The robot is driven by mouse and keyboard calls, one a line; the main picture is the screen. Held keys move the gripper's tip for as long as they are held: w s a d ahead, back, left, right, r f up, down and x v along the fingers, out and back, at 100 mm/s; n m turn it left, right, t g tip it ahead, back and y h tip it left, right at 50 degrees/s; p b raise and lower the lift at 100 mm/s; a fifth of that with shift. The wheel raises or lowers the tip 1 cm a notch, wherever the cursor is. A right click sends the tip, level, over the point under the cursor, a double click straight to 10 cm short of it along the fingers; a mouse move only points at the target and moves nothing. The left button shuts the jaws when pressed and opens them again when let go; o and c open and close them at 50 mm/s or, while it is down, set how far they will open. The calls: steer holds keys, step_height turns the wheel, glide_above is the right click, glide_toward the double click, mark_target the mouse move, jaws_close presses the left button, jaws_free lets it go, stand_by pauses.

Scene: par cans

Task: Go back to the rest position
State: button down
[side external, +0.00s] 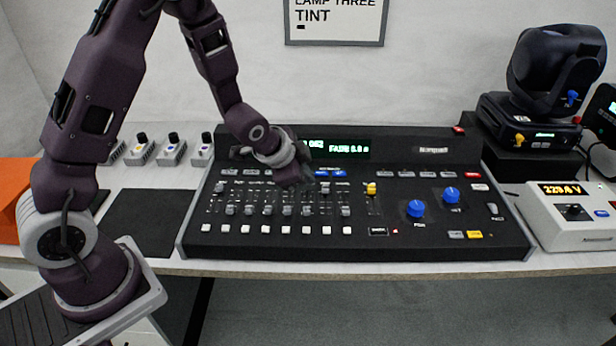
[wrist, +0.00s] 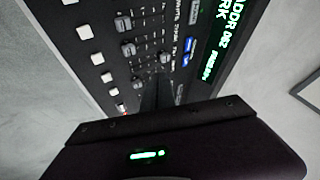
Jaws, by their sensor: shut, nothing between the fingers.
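My gripper (side external: 307,180) is over the black lighting console (side external: 460,215), near the upper ends of its faders. The gripper is dark and hard to make out against the panel. In the wrist view my gripper (wrist: 150,95) shows as a dark narrow shape over the console (wrist: 65,12), close to its faders and the blue buttons. Its fingers are shut with nothing between them. I cannot tell whether the fingertips touch the panel.
The console has white buttons, blue knobs (side external: 415,208) and a green display (side external: 340,148). A moving-head lamp (side external: 555,65) and a white meter box (side external: 575,215) stand right. Small knobbed boxes (side external: 172,150) stand left. A sign (side external: 335,20) hangs on the wall.

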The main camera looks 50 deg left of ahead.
steer(key=s+r+n, duration=0.3)
steer(key=s+r, duration=0.2)
steer(key=r, duration=0.6)
steer(key=s+d+r+n, duration=0.1)
steer(key=s+r, duration=0.2)
steer(key=s, duration=0.5)
steer(key=s+d+r+n+g, duration=0.1)
steer(key=s+d+r+n, duration=0.1)
steer(key=s, duration=0.6)
steer(key=s+d+r+n, duration=0.1)
steer(key=s+r, duration=0.3)
steer(key=s, duration=0.3)
steer(key=shift+s+d+n+g+h, duration=0.2)
steer(key=shift+s+n+g+h, duration=0.2)
